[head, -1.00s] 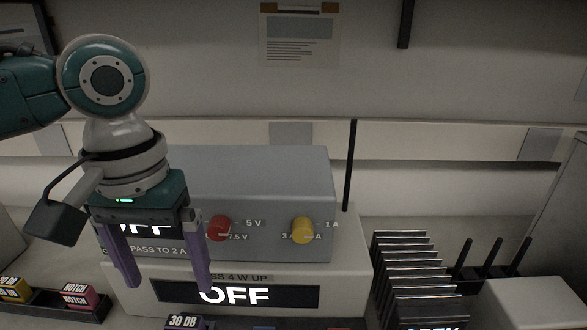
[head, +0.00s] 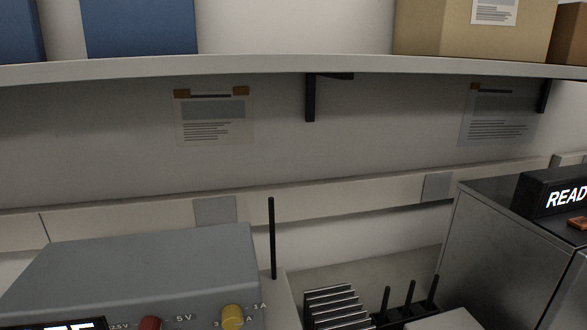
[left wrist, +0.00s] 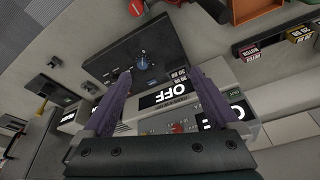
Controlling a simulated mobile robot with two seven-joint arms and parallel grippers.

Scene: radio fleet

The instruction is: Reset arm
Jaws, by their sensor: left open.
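My left gripper (left wrist: 160,103) shows in the left wrist view with its two purple fingers spread apart and nothing between them. Beyond the fingers is a bench unit with a lit "OFF" display (left wrist: 171,94). My left gripper and arm are out of the head view. In the head view a grey box (head: 140,268) with a red knob (head: 150,323) and a yellow knob (head: 232,316) sits at the lower left. My right gripper is in neither view.
A shelf (head: 300,67) runs across the top of the head view, with blue boxes (head: 140,27) and a cardboard box (head: 440,25) on it. A black slotted rack (head: 335,305) stands at the lower middle. A metal cabinet (head: 500,240) with a "READ…" sign (head: 560,196) stands at right.

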